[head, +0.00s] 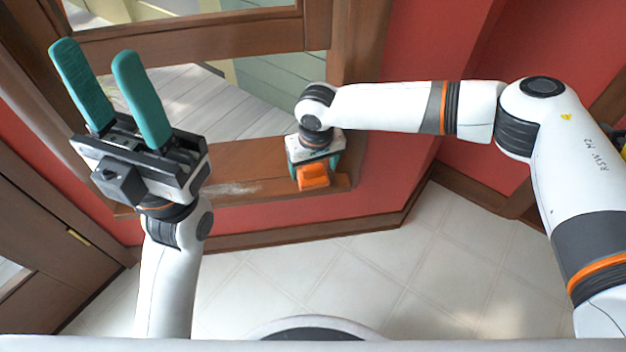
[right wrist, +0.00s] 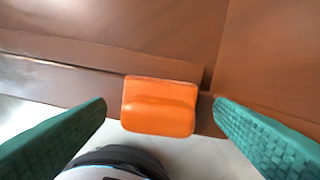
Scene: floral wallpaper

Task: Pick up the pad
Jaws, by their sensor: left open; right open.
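An orange pad (head: 313,177) sits at the right end of the brown wooden window sill in the head view. In the right wrist view the pad (right wrist: 159,106) is a rounded orange block with a raised ridge across it. My right gripper (right wrist: 160,108) is open, with its teal fingers apart on either side of the pad and visible gaps on both sides. In the head view my right gripper (head: 314,165) points down at the sill and partly hides the pad. My left gripper (head: 98,88) is open and empty, with its teal fingers pointing up, at the left.
The wooden sill (head: 245,190) runs below a window with a brown frame (head: 190,40). Red walls (head: 440,60) surround it. The pale tiled floor (head: 400,270) below is clear. A brown door (head: 40,190) stands at the left.

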